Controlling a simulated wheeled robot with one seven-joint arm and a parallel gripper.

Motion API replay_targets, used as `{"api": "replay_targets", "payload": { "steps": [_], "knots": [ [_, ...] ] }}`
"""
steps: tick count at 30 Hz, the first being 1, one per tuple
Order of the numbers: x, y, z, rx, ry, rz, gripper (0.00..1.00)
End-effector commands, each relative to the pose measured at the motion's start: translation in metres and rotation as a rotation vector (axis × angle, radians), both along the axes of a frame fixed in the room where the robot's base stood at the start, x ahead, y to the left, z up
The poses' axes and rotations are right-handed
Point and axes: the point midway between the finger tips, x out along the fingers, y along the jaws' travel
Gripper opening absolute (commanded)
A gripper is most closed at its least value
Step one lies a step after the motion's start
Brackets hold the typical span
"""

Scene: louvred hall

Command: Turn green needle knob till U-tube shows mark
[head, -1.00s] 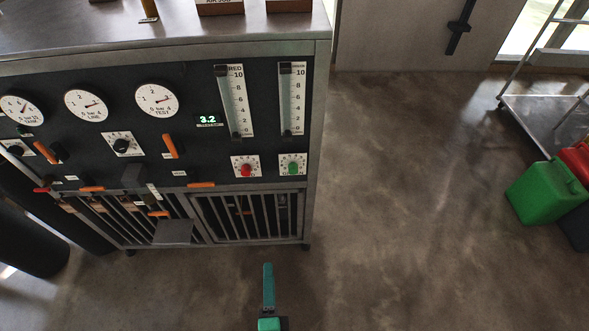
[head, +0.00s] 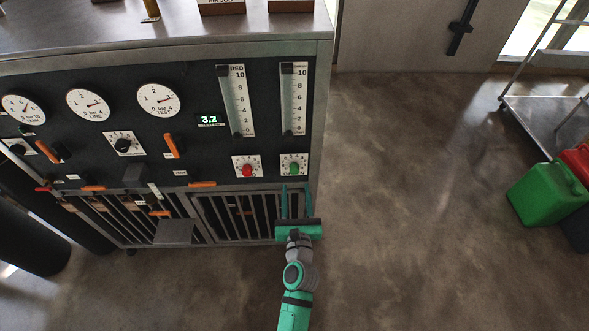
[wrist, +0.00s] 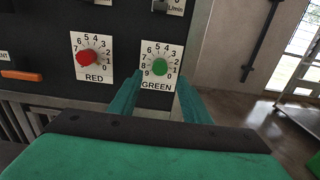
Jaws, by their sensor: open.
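The green needle knob (head: 294,168) sits on a white numbered dial plate at the lower right of the panel. In the wrist view the green knob (wrist: 159,67) is above the label GREEN, between and beyond my fingers. My gripper (head: 296,187) is open and just below the knob, its two fingers pointing up at the panel, apart from the knob as far as I can see. The green gauge tube (head: 293,100), scaled to 10, stands above the knob. Its level and any mark are too small to read.
The red knob (head: 247,170) is just left, under the red tube (head: 237,102). Orange levers (head: 173,146) and round gauges (head: 158,100) fill the panel's left. The floor right of the cabinet is clear up to a green canister (head: 545,194) and a trolley (head: 548,125).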

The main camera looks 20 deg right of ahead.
Motion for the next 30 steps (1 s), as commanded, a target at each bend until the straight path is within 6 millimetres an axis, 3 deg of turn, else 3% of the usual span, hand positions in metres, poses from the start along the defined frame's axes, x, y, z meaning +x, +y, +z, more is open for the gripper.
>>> {"api": "replay_targets", "payload": {
  "steps": [18, 30],
  "knots": [
    [0.066, -0.02, 0.0, -0.006, 0.002, -0.001, 0.44],
    [0.077, -0.023, 0.0, -0.003, 0.001, -0.001, 0.44]
  ]
}}
